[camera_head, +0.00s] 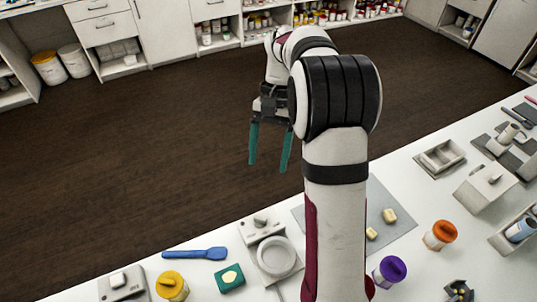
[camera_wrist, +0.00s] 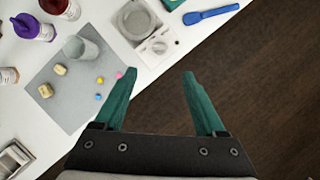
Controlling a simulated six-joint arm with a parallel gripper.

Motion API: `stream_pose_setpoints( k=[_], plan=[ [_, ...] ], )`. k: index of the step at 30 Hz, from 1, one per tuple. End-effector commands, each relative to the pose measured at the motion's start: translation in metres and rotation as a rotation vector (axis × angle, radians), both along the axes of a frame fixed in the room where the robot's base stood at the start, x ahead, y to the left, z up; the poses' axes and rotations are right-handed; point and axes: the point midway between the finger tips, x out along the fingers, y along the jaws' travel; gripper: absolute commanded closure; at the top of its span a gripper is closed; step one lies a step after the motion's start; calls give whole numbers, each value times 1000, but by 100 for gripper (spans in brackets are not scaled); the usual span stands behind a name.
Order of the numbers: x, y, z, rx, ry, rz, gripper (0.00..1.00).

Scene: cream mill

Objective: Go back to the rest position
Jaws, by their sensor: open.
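My gripper (camera_head: 270,160) has two teal fingers that point down, apart from each other, with nothing between them. In the head view it hangs over the dark floor, beyond the edge of the white counter, and touches nothing. In the wrist view my gripper (camera_wrist: 158,78) also shows open and empty, with the floor and the counter edge below it.
The white counter holds a grey mat (camera_wrist: 45,83) with a clear beaker (camera_wrist: 82,50) and small pieces on it. A scale (camera_head: 275,255), a blue spatula (camera_head: 195,254), and purple-, orange- and yellow-lidded jars stand around. The floor (camera_head: 130,150) beyond is clear.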

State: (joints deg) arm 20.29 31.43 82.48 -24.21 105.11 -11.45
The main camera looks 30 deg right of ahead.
Motion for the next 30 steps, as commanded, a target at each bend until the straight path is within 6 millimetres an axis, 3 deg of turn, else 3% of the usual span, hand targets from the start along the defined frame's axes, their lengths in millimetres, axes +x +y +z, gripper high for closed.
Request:
stream_pose_setpoints(
  k=[14,17,21,25,27,30],
  plan=[
    [-5,7,7,-5,-10,11,28],
    [-38,39,32,-26,-64,65,28],
    [-123,94,50,-59,-179,164,28],
    [-192,121,34,-71,-267,227,28],
    [-215,127,23,-72,-299,247,28],
    [-230,130,13,-72,-319,258,28]
  ],
)
